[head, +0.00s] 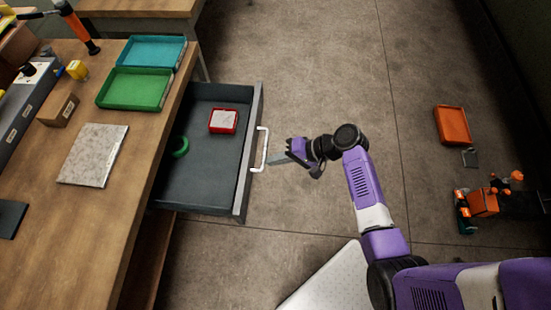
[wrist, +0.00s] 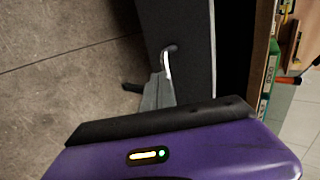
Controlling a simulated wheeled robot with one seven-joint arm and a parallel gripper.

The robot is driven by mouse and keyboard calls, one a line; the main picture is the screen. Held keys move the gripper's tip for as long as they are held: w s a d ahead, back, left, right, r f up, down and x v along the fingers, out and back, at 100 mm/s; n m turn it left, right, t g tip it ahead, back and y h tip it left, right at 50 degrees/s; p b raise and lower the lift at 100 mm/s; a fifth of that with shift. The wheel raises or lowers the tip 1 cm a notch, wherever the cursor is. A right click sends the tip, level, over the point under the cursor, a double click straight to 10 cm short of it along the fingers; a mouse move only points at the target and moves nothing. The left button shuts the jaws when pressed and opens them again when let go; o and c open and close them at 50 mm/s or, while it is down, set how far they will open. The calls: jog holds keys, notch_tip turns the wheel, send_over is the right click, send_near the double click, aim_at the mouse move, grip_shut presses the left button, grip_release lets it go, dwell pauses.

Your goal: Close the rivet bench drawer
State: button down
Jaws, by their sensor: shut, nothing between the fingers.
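The grey rivet bench drawer (head: 205,190) stands open, pulled out from the wooden bench (head: 115,225) in the head view. A red box (head: 223,121) and a green ring (head: 181,147) lie inside it. Its white bar handle (head: 264,150) is on the drawer front, and part of the handle shows in the wrist view (wrist: 167,62). My gripper (head: 273,161) is shut and empty, with its fingertips at or very near the handle. The wrist view shows the fingers (wrist: 158,92) close to the drawer front; whether they touch is unclear.
The bench top holds a green tray (head: 137,89), a teal tray (head: 155,51), a stone-like plate (head: 93,155) and a small brown box (head: 58,108). An orange bin (head: 453,125) lies on the floor at right. The floor between is clear.

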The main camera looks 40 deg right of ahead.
jog(key=b, duration=0.5)
send_over(189, 161)
jog(key=d, duration=0.1)
jog(key=shift+s+d+f, duration=0.1)
jog(key=shift+s+d, duration=0.1)
jog(key=shift+s, duration=0.25)
jog(key=shift+w+a+b, duration=0.35)
jog(key=shift+w+a, duration=0.1)
jog(key=shift+w+a+r, duration=0.15)
jog(key=shift+a+r, duration=0.05)
jog(key=shift+a, duration=0.1)
